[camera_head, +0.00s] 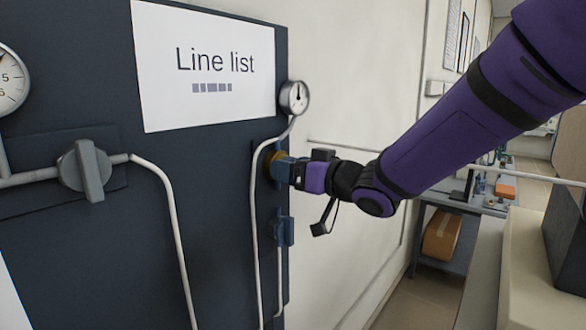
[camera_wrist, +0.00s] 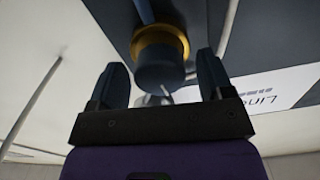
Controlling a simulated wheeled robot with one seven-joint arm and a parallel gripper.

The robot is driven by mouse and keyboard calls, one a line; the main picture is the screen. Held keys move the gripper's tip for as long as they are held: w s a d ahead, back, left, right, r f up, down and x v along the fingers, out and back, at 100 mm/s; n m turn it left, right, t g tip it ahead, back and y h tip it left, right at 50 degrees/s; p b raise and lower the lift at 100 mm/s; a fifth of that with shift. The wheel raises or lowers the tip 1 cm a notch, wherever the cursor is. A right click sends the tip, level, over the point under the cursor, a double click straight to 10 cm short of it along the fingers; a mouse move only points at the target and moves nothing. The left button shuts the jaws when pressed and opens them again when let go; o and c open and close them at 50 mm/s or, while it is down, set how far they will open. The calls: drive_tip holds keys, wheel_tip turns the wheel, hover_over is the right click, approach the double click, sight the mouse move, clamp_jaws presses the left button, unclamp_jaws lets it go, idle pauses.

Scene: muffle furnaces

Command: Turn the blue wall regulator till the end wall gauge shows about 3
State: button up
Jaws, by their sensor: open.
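The regulator knob, a dark cylinder with a brass ring, is at the dark panel's right edge. In the wrist view the knob (camera_wrist: 160,72) stands between the two fingers of my gripper (camera_wrist: 162,78), which are open with gaps on both sides. In the head view its brass ring (camera_head: 270,164) shows just left of my gripper (camera_head: 287,169), which hides most of the knob. A small round gauge (camera_head: 295,97) sits above it on the panel edge. Its needle points roughly straight up, but its numbers are too small to read.
A larger gauge (camera_head: 8,80) is cut off at the left edge. A blue fitting (camera_head: 286,231) sits below my gripper. A bench (camera_head: 455,195) stands behind right.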

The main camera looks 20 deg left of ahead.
drive_tip(key=v, duration=1)
drive_tip(key=shift+d, duration=0.2)
